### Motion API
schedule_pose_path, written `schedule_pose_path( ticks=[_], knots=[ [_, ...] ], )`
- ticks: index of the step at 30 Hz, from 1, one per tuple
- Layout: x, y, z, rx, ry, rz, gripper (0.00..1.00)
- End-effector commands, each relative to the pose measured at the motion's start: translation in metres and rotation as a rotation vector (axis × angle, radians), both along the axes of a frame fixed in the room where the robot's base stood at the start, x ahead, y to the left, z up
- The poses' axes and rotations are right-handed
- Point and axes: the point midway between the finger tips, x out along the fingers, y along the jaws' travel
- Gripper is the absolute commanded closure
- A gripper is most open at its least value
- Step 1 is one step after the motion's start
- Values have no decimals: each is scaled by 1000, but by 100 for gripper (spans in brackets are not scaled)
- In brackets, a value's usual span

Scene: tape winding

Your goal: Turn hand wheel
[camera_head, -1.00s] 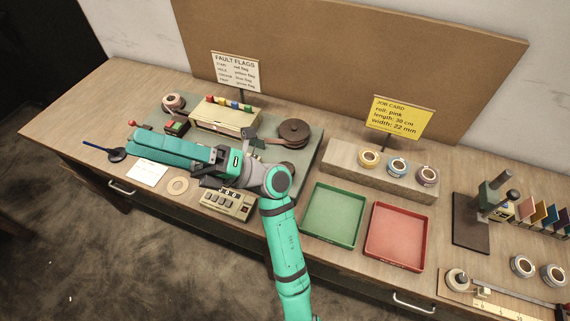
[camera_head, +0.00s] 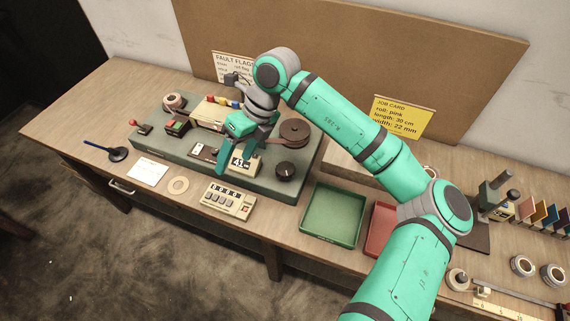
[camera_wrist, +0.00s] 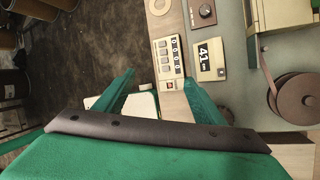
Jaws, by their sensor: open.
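A dark round wheel (camera_head: 286,171), which looks like the hand wheel, sits at the front right of the grey-green machine base (camera_head: 262,186). In the wrist view, my fingers (camera_wrist: 160,78) are spread on either side of the counter box's near end.
The counter box (camera_head: 228,201) stands in front of the base, with a tape ring (camera_head: 178,185) and white card (camera_head: 147,171) to its left. Green (camera_head: 333,214) and red (camera_head: 379,232) trays lie to the right. My arm covers part of the roll block and job card (camera_head: 403,116).

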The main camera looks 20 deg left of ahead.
Motion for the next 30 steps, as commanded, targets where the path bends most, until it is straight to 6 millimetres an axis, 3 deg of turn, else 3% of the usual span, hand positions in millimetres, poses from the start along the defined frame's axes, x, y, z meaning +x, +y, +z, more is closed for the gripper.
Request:
schedule_pose_path(
  ticks=[3,10,17,30],
  knots=[
    [37,-42,2,-168,-106,-49,37],
    [74,-91,12,-356,-215,-108,37],
    [80,-100,3,-389,-231,-119,37],
    [79,-99,-70,-385,-228,-118,37]
  ],
)
